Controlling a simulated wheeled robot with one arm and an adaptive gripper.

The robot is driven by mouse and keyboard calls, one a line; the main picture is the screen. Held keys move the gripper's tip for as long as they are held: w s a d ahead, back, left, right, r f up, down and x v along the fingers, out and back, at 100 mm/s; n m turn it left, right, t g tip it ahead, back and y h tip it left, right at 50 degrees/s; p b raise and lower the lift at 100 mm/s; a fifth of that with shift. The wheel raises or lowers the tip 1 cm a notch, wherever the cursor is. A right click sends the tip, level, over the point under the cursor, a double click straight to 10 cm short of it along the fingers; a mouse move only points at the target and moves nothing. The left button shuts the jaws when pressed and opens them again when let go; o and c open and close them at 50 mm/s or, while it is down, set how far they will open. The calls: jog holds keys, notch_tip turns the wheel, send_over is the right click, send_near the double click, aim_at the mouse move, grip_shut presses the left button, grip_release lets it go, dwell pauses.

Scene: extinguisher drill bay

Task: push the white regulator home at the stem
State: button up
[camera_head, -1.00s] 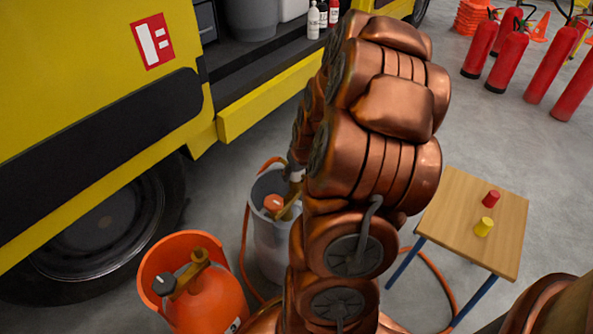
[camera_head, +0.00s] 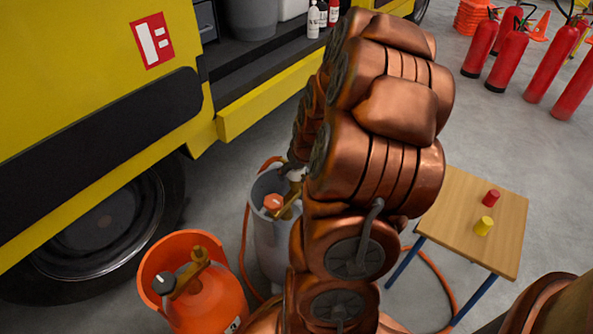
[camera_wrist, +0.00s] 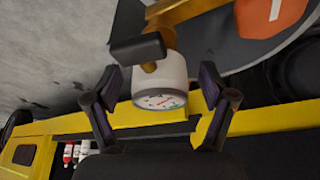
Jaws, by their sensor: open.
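The white regulator (camera_wrist: 160,78) has a round gauge face and a black knob. In the wrist view it sits at the end of the brass stem (camera_wrist: 165,42), where I cannot tell how fully it is seated. My gripper (camera_wrist: 161,88) is open, with one dark finger on each side of the regulator and a visible gap to both. In the head view the regulator (camera_head: 296,175) shows only as a small white patch by the grey cylinder (camera_head: 272,235). My arm hides most of my gripper there.
The grey cylinder has an orange cap (camera_head: 273,202) and an orange hose. An orange cylinder (camera_head: 212,300) stands at front left. The yellow truck (camera_head: 90,100) is behind. A small wooden table (camera_head: 460,215) holds a red and a yellow piece. Red extinguishers (camera_head: 508,60) stand at back right.

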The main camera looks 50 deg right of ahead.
jog(key=v, duration=1.1)
jog(key=shift+s+r, duration=0.15)
jog(key=s+a+r+n+g+y+p, duration=0.2)
jog(key=a+r+n+g+p, duration=0.1)
jog(key=a+r+p, duration=1.6)
jog(key=s+a+r+g+p, duration=0.1)
jog(key=s+a+r+p, duration=0.4)
jog(key=r+p, duration=0.3)
jog(key=s+a+r+n+g+p, duration=0.1)
jog(key=s+a+r+p, duration=0.5)
jog(key=r, duration=0.5)
jog(key=shift+s+a+g+p, duration=0.2)
jog(key=shift+s+g+p, duration=0.2)
jog(key=shift+s+p, duration=0.65)
jog(key=shift+w, duration=0.15)
